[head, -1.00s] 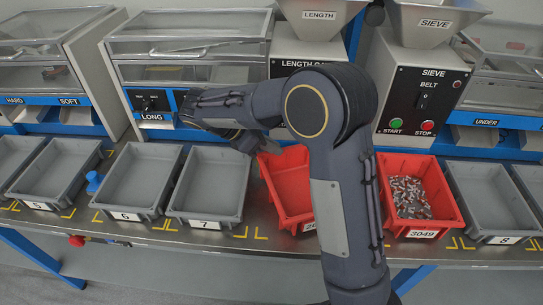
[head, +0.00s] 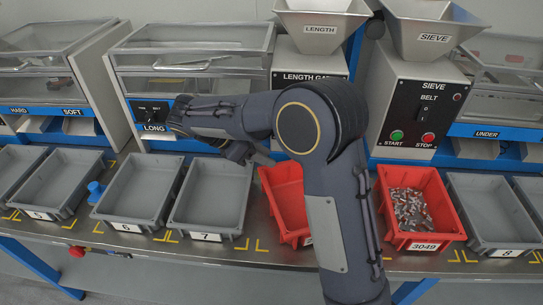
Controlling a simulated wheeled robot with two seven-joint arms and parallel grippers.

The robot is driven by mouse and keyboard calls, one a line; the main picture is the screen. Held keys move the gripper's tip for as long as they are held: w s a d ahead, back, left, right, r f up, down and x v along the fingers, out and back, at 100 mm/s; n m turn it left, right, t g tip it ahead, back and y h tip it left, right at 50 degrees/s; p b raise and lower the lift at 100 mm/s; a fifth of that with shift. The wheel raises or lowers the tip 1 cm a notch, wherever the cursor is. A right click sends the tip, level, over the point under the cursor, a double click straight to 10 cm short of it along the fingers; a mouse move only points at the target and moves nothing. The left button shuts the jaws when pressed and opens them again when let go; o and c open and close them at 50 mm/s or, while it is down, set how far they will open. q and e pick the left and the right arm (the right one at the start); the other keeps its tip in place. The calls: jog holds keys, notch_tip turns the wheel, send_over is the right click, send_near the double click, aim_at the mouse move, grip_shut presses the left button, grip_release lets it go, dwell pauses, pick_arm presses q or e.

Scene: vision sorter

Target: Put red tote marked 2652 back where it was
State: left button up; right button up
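A red tote (head: 286,188) stands on the bench between grey tote 7 and the tote marked 3049. My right arm crosses in front of it and hides its right part and nearly all of its label, so its number cannot be read. The part of its inside that shows looks empty. My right gripper (head: 256,154) is just above the tote's back left rim, partly hidden by its own arm. I cannot tell whether its fingers touch the rim or how far apart they are. My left gripper is not in view.
A red tote marked 3049 (head: 422,236) holds small metal parts. Grey totes 6 (head: 126,221), 7 (head: 207,231) and 8 (head: 506,246) look empty. A blue object (head: 96,190) stands between totes 5 and 6. The sieve machine (head: 419,100) and length gauge are behind.

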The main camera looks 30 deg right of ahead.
jog(key=p+v, duration=0.2)
jog(key=v, duration=0.7)
jog(key=s+d+m+t+y, duration=0.2)
jog(key=s+d+m+y, duration=0.6)
jog(key=s, duration=0.5)
jog(key=s+a+f+m+t+y, duration=0.1)
jog(key=s+f+m+t+y, duration=0.1)
jog(key=s+m, duration=0.3)
jog(key=s+a+f+m+t+y, duration=0.2)
jog(key=s+m+t+y, duration=0.1)
jog(key=s, duration=0.5)
jog(key=shift+a+f+m+t, duration=0.3)
jog(key=shift+m+t, duration=0.2)
jog(key=shift+m, duration=0.7)
jog(key=shift+r, duration=0.1)
